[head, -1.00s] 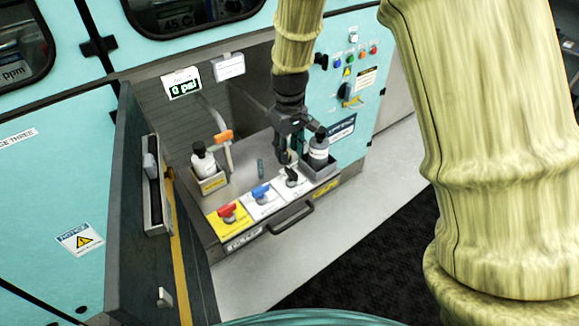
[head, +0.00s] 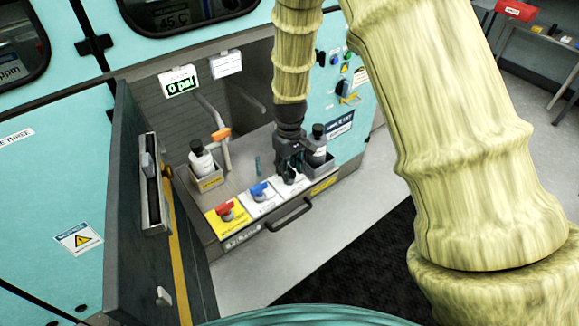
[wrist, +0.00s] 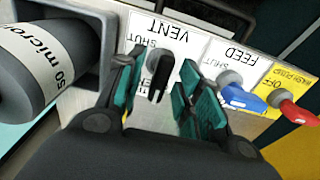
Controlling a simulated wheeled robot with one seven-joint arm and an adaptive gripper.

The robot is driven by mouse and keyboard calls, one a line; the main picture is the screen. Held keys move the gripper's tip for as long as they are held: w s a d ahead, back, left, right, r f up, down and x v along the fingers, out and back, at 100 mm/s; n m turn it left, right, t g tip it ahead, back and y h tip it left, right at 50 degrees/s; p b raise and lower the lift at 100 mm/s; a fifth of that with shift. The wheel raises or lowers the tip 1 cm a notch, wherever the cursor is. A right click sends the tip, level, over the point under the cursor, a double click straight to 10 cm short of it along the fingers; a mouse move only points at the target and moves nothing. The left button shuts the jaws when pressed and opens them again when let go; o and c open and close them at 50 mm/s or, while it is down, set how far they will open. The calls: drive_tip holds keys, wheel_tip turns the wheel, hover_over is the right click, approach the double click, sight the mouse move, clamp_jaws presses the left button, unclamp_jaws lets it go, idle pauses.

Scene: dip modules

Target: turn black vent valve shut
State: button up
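The black vent valve (wrist: 158,79) is a small lever knob on a white plate marked VENT, with SHUT and a partly covered OPEN printed beside it. In the wrist view it sits between the two teal-padded fingers of my gripper (wrist: 157,70). The fingers are apart, with a visible gap on each side of the knob. In the head view my gripper (head: 289,160) points down over the vent plate and mostly hides the valve.
The blue feed valve (wrist: 238,94) and red valve (wrist: 297,112) sit beside the vent plate. A bottle (head: 318,146) in a holder stands close to my gripper. Another bottle (head: 201,158) stands left. An orange handle (head: 220,135) is behind, and a drawer handle (head: 290,214) is in front.

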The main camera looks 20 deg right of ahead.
clamp_jaws()
drive_tip(key=shift+r+p, duration=0.1)
drive_tip(key=shift+p, duration=0.2)
drive_tip(key=m+p, duration=0.2)
drive_tip(key=m, duration=0.2)
drive_tip(key=shift+r+p, duration=0.1)
drive_tip(key=shift+p, duration=0.3)
drive_tip(key=m+p, duration=0.2)
drive_tip(key=m, duration=0.2)
drive_tip(key=shift+m+p, duration=0.3)
drive_tip(key=shift+p, duration=0.05)
drive_tip(key=m+p, duration=0.2)
drive_tip(key=m, duration=0.3)
drive_tip(key=shift+p, duration=0.35)
drive_tip(key=shift+m+p, duration=0.8)
drive_tip(key=shift+m, duration=1.4)
